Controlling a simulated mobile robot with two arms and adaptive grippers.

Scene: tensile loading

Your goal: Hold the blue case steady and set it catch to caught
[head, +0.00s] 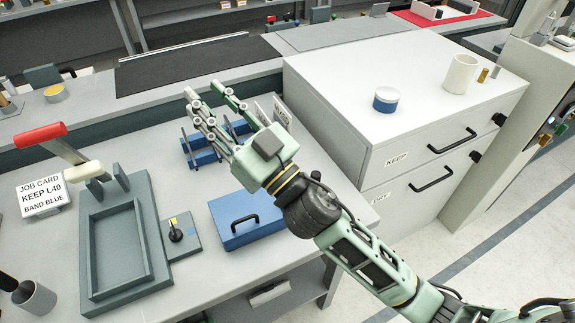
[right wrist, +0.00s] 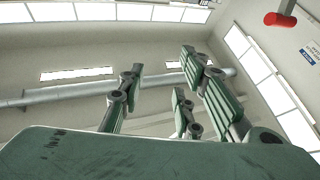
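A blue case (head: 240,232) with a black handle on top sits near the front edge of the grey bench. I cannot make out a catch on it. My right gripper (head: 213,108) is above the bench, beyond the case, with its fingers pointing away from it. Its fingers are spread with nothing between them; the right wrist view shows them (right wrist: 165,105) apart and empty against the wall and ceiling. My right arm passes over the case's right side and hides part of it. My left gripper is not in view.
Left of the case is a plate with a black knob (head: 177,236), then a grey tray fixture (head: 154,240) with a red-handled lever (head: 42,135). A blue rack (head: 203,158) stands behind. A white drawer cabinet (head: 330,110) stands right.

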